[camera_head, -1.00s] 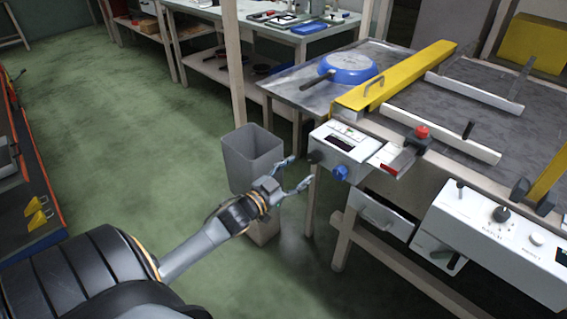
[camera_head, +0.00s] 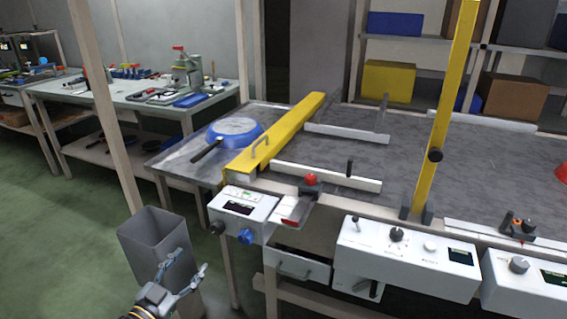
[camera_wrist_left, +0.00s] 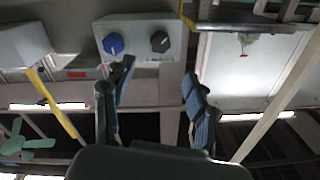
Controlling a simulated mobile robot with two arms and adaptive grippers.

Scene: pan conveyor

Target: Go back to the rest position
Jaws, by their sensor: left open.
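My left gripper (camera_head: 187,279) is at the bottom of the head view, in front of the grey bin. Its two fingers are spread and nothing is between them. In the left wrist view my left gripper (camera_wrist_left: 158,95) also shows open and empty, with a control box with a blue and a black knob (camera_wrist_left: 140,40) beyond it. My right gripper does not show in any view.
A conveyor table (camera_head: 330,150) with a yellow bar (camera_head: 275,137) fills the right. A blue pan (camera_head: 234,132) lies upside down on the metal table (camera_head: 172,160) to its left. A grey bin (camera_head: 155,245) stands on the floor. Green floor (camera_head: 50,215) is clear at left.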

